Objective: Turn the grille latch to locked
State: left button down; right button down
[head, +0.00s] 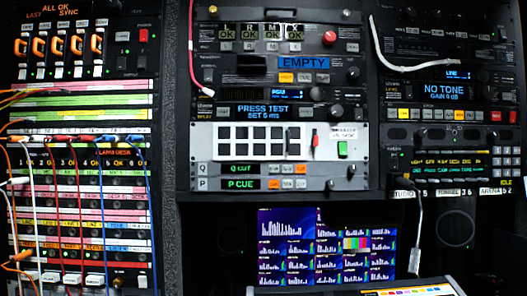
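No part is clearly marked as the grille latch, and I cannot tell which one it is. A white panel (222,154) with a grid of dark square openings sits in the middle rack. At its right are a small red upright piece (314,137) and a green piece (342,149) below a small label. A round dark grille (455,228) shows at the lower right, with no latch I can make out. Neither of my grippers is in view.
A patch bay (80,190) with several hanging cables fills the left. Above the white panel are modules with screens and knobs. Lit monitors (285,235) stand below. A white cable (418,225) hangs right of them, above a pale-edged screen or console (370,288).

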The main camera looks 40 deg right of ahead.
aim_at(315, 141)
jog(key=z, duration=1.4)
